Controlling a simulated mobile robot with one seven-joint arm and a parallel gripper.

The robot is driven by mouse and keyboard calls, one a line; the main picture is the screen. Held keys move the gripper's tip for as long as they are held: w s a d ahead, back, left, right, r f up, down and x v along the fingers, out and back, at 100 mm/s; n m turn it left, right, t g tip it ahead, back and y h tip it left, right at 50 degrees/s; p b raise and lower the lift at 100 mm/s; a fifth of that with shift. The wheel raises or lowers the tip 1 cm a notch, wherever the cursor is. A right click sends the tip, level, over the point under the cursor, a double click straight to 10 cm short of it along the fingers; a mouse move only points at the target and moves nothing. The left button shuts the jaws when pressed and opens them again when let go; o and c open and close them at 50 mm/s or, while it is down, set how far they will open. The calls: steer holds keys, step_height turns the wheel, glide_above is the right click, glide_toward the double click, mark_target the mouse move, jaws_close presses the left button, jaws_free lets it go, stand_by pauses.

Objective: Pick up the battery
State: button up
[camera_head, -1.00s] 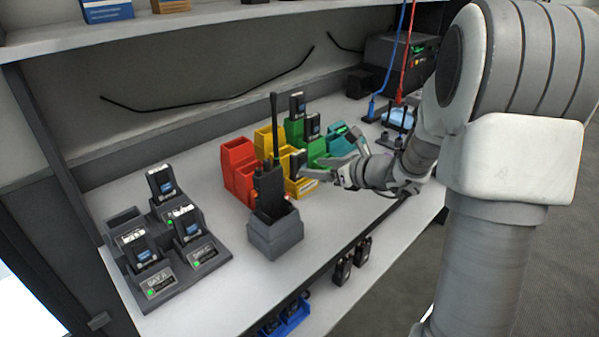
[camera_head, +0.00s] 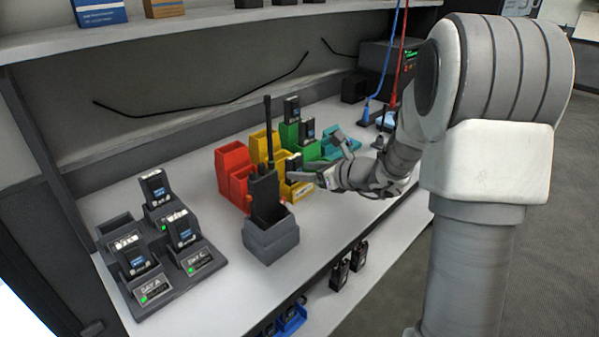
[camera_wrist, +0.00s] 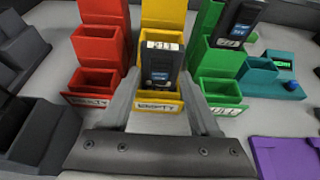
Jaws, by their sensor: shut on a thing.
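The battery (camera_wrist: 163,66) is a dark block with a pale label on top and a blue label. In the wrist view it stands upright in the front yellow bin (camera_wrist: 152,123), which has a label reading EMPTY. My gripper (camera_wrist: 160,80) has one finger on each side of it and is shut on it. In the head view the battery (camera_head: 293,163) shows in the yellow bin (camera_head: 297,191), with my gripper (camera_head: 322,160) reaching in from the right.
Red bins (camera_head: 232,160) stand left of the yellow ones, and green bins (camera_head: 290,133) with batteries stand right. A radio with a tall antenna (camera_head: 264,192) stands in a grey holder in front. A charger dock (camera_head: 198,258) is at left. A purple object (camera_wrist: 285,158) lies right.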

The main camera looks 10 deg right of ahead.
steer(key=shift+r, duration=0.55)
steer(key=s+d+r+p, duration=0.5)
steer(key=s+d+r, duration=0.3)
steer(key=r, duration=0.2)
steer(key=shift+d, duration=0.25)
steer(key=shift+f, duration=0.15)
